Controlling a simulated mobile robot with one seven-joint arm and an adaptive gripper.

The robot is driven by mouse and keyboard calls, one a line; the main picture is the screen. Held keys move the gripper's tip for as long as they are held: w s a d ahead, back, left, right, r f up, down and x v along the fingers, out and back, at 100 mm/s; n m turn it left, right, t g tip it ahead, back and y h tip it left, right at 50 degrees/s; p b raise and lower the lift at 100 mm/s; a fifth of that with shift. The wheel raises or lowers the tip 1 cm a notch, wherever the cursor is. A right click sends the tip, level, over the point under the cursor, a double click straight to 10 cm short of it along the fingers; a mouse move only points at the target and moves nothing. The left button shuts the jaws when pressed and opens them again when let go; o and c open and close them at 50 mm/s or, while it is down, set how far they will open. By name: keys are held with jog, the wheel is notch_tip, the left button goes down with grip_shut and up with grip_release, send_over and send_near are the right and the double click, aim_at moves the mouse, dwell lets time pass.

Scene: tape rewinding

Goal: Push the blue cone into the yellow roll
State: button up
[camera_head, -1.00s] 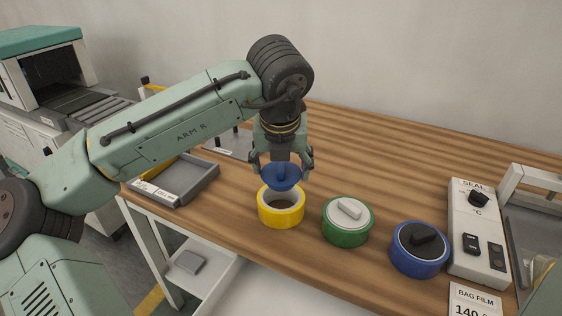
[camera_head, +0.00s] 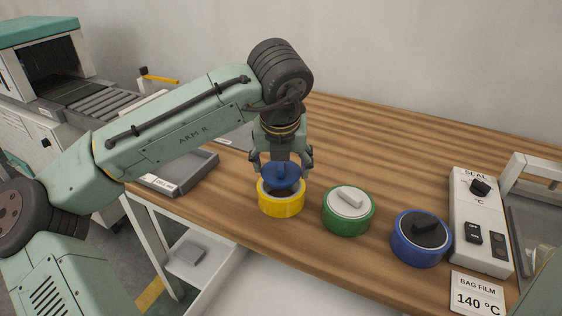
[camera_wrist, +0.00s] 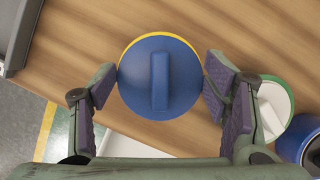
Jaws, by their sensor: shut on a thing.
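The yellow roll (camera_head: 281,206) stands upright on the wooden bench, directly below my gripper (camera_head: 281,167). My gripper is shut on the blue cone (camera_head: 279,171), with one finger on each side of its wide disc. The cone is at the roll's mouth, its lower part dark and partly within the opening. In the wrist view, the cone's blue top with its raised bar (camera_wrist: 160,82) covers nearly all of the roll; only a thin yellow rim (camera_wrist: 136,43) shows. How deep the tip sits is hidden.
To the right stand a green roll (camera_head: 347,223) with a white cone and a blue roll (camera_head: 418,250) with a black cone. A sealer control box (camera_head: 480,222) is at the far right. A grey tray (camera_head: 190,172) lies left. The bench behind is clear.

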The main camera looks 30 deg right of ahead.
aim_at(281, 164)
jog(key=shift+f, duration=0.25)
jog(key=shift+f, duration=0.5)
jog(key=shift+f, duration=0.5)
dwell(0.3)
jog(key=o, duration=1)
jog(key=shift+o, duration=1.2)
notch_tip(281, 164, up, 7)
jog(key=p, duration=0.7)
